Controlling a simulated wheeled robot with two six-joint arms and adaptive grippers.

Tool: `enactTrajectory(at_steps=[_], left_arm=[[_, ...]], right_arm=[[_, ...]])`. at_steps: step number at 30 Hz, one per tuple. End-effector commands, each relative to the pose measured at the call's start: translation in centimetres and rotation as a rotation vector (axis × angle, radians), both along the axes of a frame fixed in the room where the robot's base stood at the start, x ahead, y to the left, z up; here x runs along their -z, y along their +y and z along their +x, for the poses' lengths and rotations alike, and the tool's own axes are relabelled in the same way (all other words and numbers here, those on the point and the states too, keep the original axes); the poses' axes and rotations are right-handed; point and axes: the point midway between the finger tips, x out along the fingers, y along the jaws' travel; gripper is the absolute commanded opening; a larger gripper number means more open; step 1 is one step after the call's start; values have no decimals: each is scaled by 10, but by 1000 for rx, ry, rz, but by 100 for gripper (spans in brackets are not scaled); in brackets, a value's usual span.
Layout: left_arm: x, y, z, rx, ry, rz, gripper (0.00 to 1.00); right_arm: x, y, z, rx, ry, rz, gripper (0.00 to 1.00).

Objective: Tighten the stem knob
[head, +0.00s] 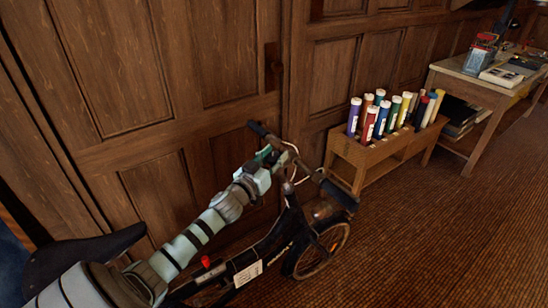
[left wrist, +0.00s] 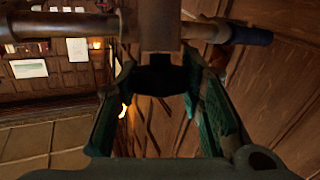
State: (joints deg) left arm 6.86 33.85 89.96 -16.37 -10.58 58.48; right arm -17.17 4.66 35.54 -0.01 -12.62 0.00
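A black bicycle (head: 275,238) stands along the wooden wall, its handlebar at the far end. In the left wrist view the stem (left wrist: 160,25) crosses the handlebar, with a dark knob-like part (left wrist: 163,80) below it. My left gripper (head: 269,153) is at the handlebar, beside the stem. In the left wrist view its green-padded fingers (left wrist: 162,92) are spread, with the dark part between their far ends. I cannot tell whether the pads touch it. The stem knob is not clear in the head view. My right gripper is not in view.
A wooden rack (head: 372,157) of colored tubes (head: 381,118) stands beyond the front wheel. A table (head: 470,78) with books stands at the upper right. The wooden wall (head: 150,130) is close behind the bicycle. The brown floor (head: 440,235) at right is clear.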

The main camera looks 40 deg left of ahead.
Motion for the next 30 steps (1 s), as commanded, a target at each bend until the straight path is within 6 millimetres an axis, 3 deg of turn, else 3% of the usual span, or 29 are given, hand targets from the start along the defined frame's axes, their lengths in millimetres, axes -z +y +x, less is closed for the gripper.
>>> enactTrajectory(at_steps=[8, 21, 25, 30], left_arm=[[-2, 1, 0, 10, 1, 4, 7], [-5, 2, 0, 214, -18, 76, 7], [0, 2, 0, 323, -33, 117, 7], [6, 2, 0, 475, -53, 171, 7]], right_arm=[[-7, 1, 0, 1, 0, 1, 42], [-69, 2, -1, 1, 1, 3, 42], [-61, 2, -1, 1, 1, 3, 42], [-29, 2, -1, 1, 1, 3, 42]])
